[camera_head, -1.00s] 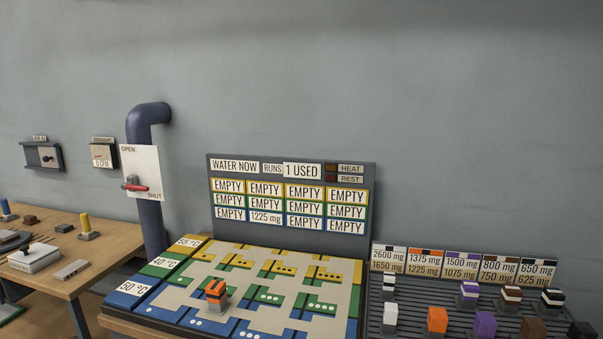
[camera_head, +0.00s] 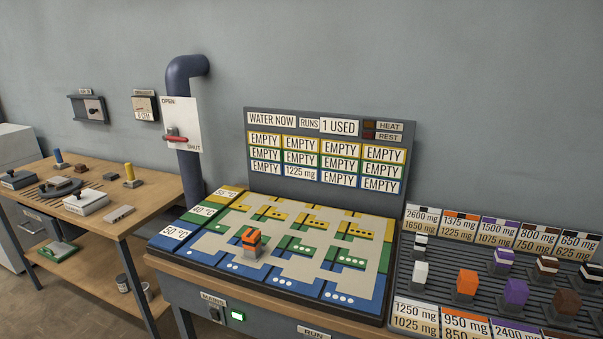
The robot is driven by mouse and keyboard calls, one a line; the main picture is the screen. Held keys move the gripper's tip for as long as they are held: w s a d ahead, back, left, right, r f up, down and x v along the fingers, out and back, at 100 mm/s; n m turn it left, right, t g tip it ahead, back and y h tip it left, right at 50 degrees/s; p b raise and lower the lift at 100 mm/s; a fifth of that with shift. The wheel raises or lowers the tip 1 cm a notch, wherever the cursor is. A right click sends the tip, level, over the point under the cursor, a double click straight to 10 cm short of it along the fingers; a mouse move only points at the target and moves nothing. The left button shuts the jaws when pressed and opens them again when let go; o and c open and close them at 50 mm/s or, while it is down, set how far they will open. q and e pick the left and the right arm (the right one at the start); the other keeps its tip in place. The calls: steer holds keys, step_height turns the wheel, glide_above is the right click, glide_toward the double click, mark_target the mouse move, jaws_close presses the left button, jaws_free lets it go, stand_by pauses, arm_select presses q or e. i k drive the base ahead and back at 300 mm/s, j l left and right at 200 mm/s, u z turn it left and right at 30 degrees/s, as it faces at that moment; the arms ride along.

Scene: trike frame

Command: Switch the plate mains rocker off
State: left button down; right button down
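The plate mains rocker (camera_head: 214,314) is a small dark switch on the grey front face of the plate bench, under a label that seems to read MAINS (camera_head: 213,299). It is too small to tell which way it is tilted. A green lamp (camera_head: 237,316) glows just to its right. Neither of my grippers is in view.
A RUN label (camera_head: 313,332) is on the same front, further right. A ribbed rack (camera_head: 455,263) of coloured blocks stands right. A wooden table (camera_head: 153,192) with tools stands left. A blue pipe (camera_head: 189,170) with a red lever (camera_head: 175,139) rises behind.

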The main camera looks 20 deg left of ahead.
mark_target(215, 315)
steer(key=u, duration=1.2)
